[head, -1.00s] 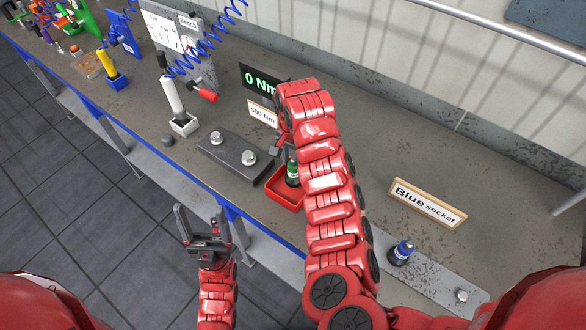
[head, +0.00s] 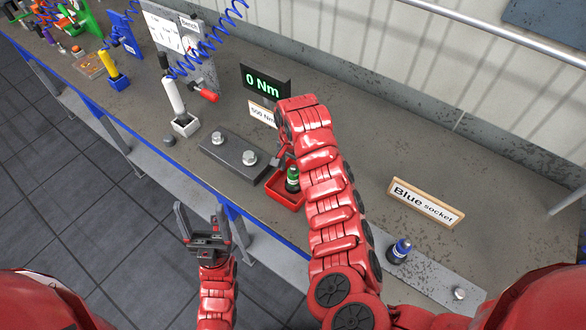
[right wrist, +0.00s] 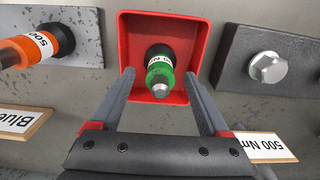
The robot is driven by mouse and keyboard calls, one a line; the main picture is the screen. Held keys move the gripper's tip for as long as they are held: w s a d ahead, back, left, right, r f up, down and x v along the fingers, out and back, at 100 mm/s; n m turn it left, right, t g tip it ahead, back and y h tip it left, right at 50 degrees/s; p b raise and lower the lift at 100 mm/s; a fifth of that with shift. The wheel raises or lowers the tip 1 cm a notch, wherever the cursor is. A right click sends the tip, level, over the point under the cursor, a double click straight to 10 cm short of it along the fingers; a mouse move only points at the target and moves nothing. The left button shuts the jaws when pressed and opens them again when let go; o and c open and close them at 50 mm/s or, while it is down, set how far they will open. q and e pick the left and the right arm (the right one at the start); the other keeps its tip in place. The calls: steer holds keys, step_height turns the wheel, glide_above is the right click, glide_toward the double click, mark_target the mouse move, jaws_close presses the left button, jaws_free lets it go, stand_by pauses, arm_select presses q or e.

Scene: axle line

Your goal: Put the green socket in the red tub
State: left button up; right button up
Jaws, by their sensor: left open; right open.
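The green socket (head: 292,180), green with a black band, stands in the red tub (head: 290,203) on the bench. In the right wrist view the socket (right wrist: 160,72) points its metal tip toward the camera, inside the walls of the tub (right wrist: 195,30). My right gripper (right wrist: 159,76) is open, with one finger on each side of the socket and gaps visible between. In the head view it is mostly hidden behind my right arm. My left gripper (head: 202,215) is open and empty over the floor in front of the bench.
A dark block with two bolts (head: 232,155) lies just left of the tub. A "0 Nm" display (head: 264,85) stands behind.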

step_height(320, 180, up, 2)
steer(key=shift+r+b, duration=0.25)
steer(key=shift+b, duration=0.35)
step_height(320, 180, up, 8)
steer(key=shift+a+r+p, duration=0.1)
steer(key=shift+r+p, duration=0.05)
steer(key=shift+p, duration=0.4)
steer(key=shift+r, duration=0.75)
steer(key=shift+f, duration=0.1)
